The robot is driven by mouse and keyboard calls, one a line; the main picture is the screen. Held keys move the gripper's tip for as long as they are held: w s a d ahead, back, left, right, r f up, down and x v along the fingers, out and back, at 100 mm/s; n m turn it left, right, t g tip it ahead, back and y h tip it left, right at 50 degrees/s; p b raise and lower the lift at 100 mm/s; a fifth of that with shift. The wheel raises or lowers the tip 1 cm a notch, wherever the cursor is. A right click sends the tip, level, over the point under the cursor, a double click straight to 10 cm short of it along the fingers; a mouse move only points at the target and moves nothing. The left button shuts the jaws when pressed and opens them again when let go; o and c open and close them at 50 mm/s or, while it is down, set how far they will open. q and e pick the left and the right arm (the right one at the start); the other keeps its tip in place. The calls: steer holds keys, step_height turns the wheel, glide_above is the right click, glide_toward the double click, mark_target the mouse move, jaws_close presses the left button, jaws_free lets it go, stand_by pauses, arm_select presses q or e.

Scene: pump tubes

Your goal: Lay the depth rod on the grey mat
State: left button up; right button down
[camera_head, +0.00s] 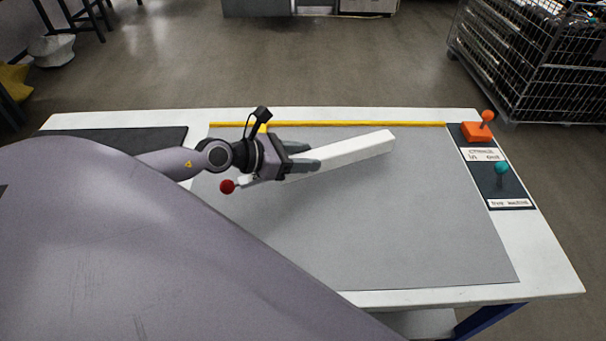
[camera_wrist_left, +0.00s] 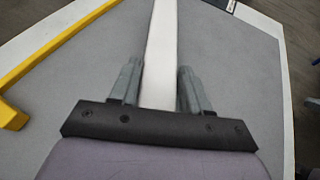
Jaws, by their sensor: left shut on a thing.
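The depth rod, a long white square bar (camera_head: 350,153), is held in my left gripper (camera_head: 305,157), which is shut on it. The bar reaches out to the right over the grey mat (camera_head: 400,230). In the left wrist view the bar (camera_wrist_left: 160,50) runs between the two grey fingers (camera_wrist_left: 159,80) and away past the top edge. A red ball (camera_head: 227,186) shows on the other side of the gripper, roughly in line with the bar; I cannot tell whether it joins it. Whether the bar touches the mat is unclear. My right gripper is out of view.
A yellow strip (camera_head: 360,125) runs along the mat's far edge. A dark pad (camera_head: 120,139) lies at the left of the white table (camera_head: 555,265). At the right are an orange block with a knob (camera_head: 478,131) and a teal knob (camera_head: 502,168). The mat's near right is bare.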

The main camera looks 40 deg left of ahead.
arm_select(q)
step_height(320, 180, down, 4)
steer(key=shift+f+b, duration=0.1)
steer(key=shift+b, duration=1.1)
steer(key=o, duration=1.3)
